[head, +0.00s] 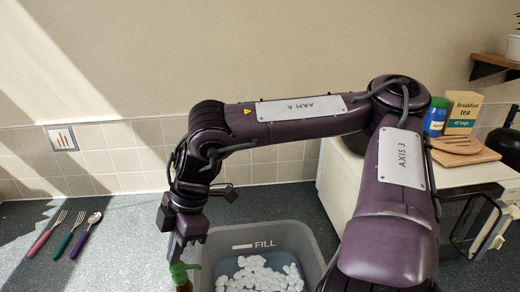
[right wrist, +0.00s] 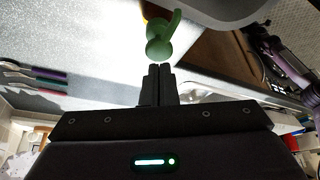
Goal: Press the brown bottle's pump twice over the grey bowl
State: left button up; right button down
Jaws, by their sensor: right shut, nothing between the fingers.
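The brown bottle (head: 184,287) stands at the bottom edge of the head view, mostly cut off, with a green pump head (head: 180,271) on top. The pump head also shows in the right wrist view (right wrist: 159,46), just beyond my fingertips. My right gripper (head: 174,250) points down above the pump, its fingers closed together and empty. They also show closed in the right wrist view (right wrist: 158,70). I cannot tell whether they touch the pump. A grey tub (head: 305,238) marked FILL, holding white pieces, stands right of the bottle; no separate grey bowl is clear. My left gripper is out of view.
A pale box-shaped appliance (head: 345,170) stands at right, with a wooden board, a blue jar (head: 435,118) and a tea box (head: 463,108) on top. The counter between cutlery and bottle is clear.

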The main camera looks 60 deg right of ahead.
jog(key=shift+f, duration=0.15)
jog(key=shift+f+b, duration=1.1)
jog(key=shift+f, duration=0.1)
jog(key=shift+r, duration=0.1)
jog(key=shift+r+p, duration=1.05)
jog(key=shift+r, duration=0.2)
notch_tip(320, 180, up, 6)
jog(key=p, duration=0.4)
jog(key=shift+p, duration=0.35)
